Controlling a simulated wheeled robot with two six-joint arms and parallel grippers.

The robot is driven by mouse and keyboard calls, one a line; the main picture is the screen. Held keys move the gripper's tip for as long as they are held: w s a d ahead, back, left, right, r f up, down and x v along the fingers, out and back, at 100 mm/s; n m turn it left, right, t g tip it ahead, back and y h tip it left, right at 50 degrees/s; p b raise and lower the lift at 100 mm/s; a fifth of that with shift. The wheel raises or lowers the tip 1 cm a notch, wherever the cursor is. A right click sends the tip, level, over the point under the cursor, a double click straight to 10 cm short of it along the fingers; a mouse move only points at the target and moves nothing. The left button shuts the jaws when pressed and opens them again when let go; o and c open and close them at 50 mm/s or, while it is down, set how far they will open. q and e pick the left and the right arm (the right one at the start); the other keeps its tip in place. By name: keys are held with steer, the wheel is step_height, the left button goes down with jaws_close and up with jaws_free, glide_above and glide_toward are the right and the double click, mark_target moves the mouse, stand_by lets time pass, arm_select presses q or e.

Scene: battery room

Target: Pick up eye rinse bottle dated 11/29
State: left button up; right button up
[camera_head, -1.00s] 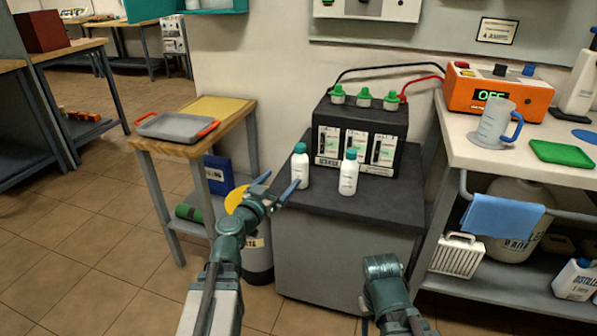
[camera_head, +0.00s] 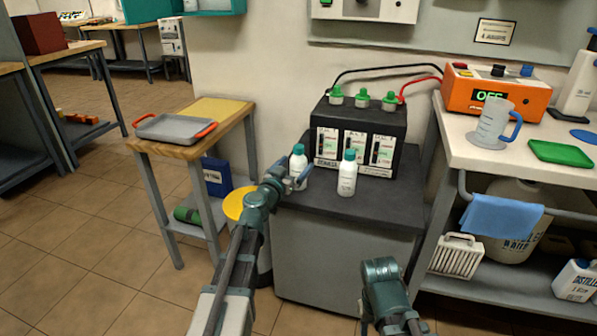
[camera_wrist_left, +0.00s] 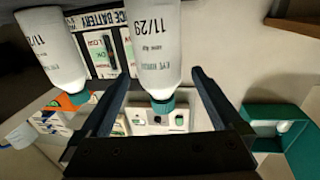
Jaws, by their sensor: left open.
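Two white bottles with teal caps stand on the dark top of a grey cabinet (camera_head: 385,212). The left bottle (camera_head: 299,157) shows 11/29 on its label in the left wrist view (camera_wrist_left: 153,35), where the picture is upside down. The right bottle (camera_head: 347,178) also shows in the left wrist view (camera_wrist_left: 50,45); its date there is partly cut off, reading 11/2. My left gripper (camera_head: 292,176) is open at the 11/29 bottle. In the wrist view its fingers (camera_wrist_left: 162,80) lie on either side of that bottle, apart from it.
A black battery box (camera_head: 386,133) with green caps stands right behind the bottles. To the right is a white bench with an orange device (camera_head: 497,96) and a jug (camera_head: 492,125). A wooden side table holds a grey tray (camera_head: 174,128) at left.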

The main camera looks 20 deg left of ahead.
arm_select(q)
steer(key=shift+w+d, duration=0.2)
steer(key=shift+w, duration=1.05)
jaws_close()
steer(key=shift+r, duration=0.1)
arm_select(e)
steer(key=shift+r, duration=0.15)
